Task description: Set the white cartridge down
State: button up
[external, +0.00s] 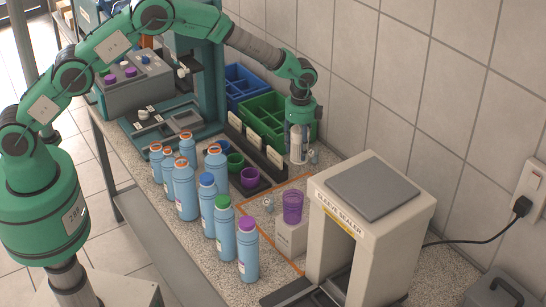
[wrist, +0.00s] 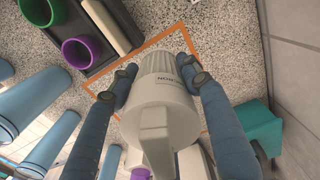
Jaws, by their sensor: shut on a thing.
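The white cartridge (wrist: 165,105), with a ribbed end and dark lettering, is between the two fingers of my gripper (wrist: 156,72) in the wrist view. My gripper (external: 298,143) is shut on it and points down beside the tiled wall. In the external view the cartridge (external: 297,154) looks roughly upright, low over the speckled counter near the far corner of an orange outline (external: 290,183). The outline (wrist: 180,29) also shows around the cartridge in the wrist view. I cannot tell whether the cartridge touches the counter.
Several blue bottles (external: 222,222) stand to the left. A dark rack (external: 262,152) with green and purple cups and a green bin (external: 262,118) are close to my gripper.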

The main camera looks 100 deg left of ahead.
jog(key=shift+w+d+f+p, duration=0.1)
jog(key=shift+w+f+p, duration=0.1)
jog(key=shift+w, duration=0.45)
jog(key=shift+w+d+f+p, duration=0.1)
jog(key=shift+w+f+p, duration=0.1)
jog(key=shift+w, duration=0.45)
jog(key=shift+f, duration=0.1)
jog(key=shift+f, duration=3)
jog(key=shift+f, duration=1.85)
jog(key=shift+f, duration=0.1)
jog(key=o, duration=1.1)
jog(key=shift+o, duration=0.2)
